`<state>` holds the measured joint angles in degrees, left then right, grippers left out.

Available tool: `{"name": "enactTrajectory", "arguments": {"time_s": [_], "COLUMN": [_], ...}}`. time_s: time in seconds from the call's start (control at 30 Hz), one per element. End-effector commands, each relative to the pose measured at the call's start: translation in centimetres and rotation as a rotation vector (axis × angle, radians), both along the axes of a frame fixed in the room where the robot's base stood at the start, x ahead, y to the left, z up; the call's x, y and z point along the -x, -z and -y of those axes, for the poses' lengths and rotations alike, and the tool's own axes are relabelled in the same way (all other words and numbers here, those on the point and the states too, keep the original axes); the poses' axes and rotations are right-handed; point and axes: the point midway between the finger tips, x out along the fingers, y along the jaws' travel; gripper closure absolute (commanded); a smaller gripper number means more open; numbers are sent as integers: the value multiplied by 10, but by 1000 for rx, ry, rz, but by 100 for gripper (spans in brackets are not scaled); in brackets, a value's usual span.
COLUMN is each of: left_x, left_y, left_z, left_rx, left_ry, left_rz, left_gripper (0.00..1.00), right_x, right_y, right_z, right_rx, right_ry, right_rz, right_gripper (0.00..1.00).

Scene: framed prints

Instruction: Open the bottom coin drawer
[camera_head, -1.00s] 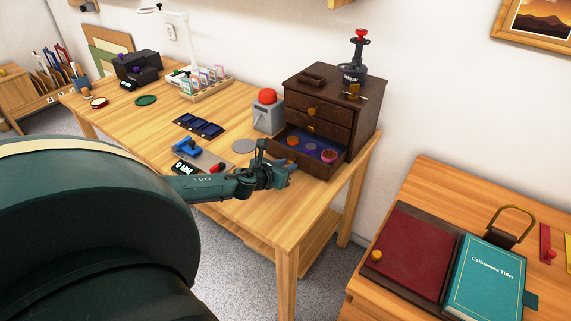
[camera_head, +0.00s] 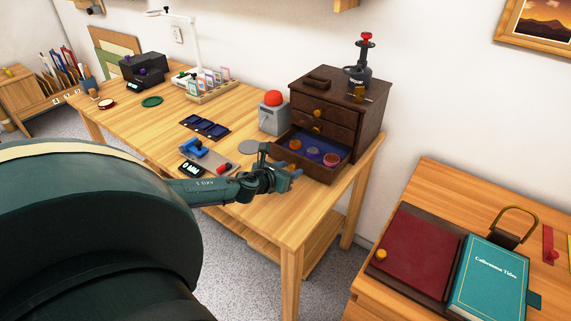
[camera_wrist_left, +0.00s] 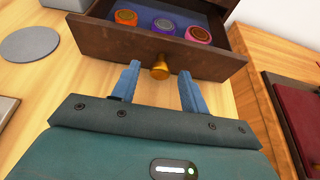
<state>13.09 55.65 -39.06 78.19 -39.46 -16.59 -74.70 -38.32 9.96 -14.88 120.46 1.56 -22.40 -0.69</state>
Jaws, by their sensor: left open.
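The dark wooden coin cabinet (camera_head: 368,129) stands at the table's right end. Its bottom drawer (camera_head: 317,140) is pulled out, showing a blue lining and three round pieces: orange, purple and pink. In the left wrist view the drawer front (camera_wrist_left: 100,40) spans the top, with a brass knob (camera_wrist_left: 160,67) at its middle. My left gripper (camera_head: 280,163) is open in front of the drawer. In the left wrist view its blue fingers (camera_wrist_left: 160,78) stand either side of the knob, with gaps showing. The upper drawers look shut. My right gripper is not in view.
A grey box with a red dome (camera_head: 271,112) stands left of the cabinet. A grey disc (camera_head: 250,147) and a blue tool on a grey base (camera_head: 207,155) lie near my left arm. A lower table with a teal book (camera_head: 490,278) stands at right.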

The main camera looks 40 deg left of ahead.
Motion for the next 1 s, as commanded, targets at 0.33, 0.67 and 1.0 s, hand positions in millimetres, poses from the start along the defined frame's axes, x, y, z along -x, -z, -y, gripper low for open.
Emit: {"name": "enactTrajectory", "arguments": {"time_s": [0.33,0.67,1.0], "left_x": [40,94,119], "left_y": [-15,-38,-50], "left_z": [3,10,13], "left_rx": [-3,-4,-1], "left_ry": [2,2,0], "left_rz": [-5,-5,-1], "left_gripper": [55,55,55], "right_x": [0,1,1], "right_y": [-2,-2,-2], "right_z": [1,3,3], "right_rx": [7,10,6], "right_ry": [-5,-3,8], "right_rz": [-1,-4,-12], "right_gripper": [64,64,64]}}
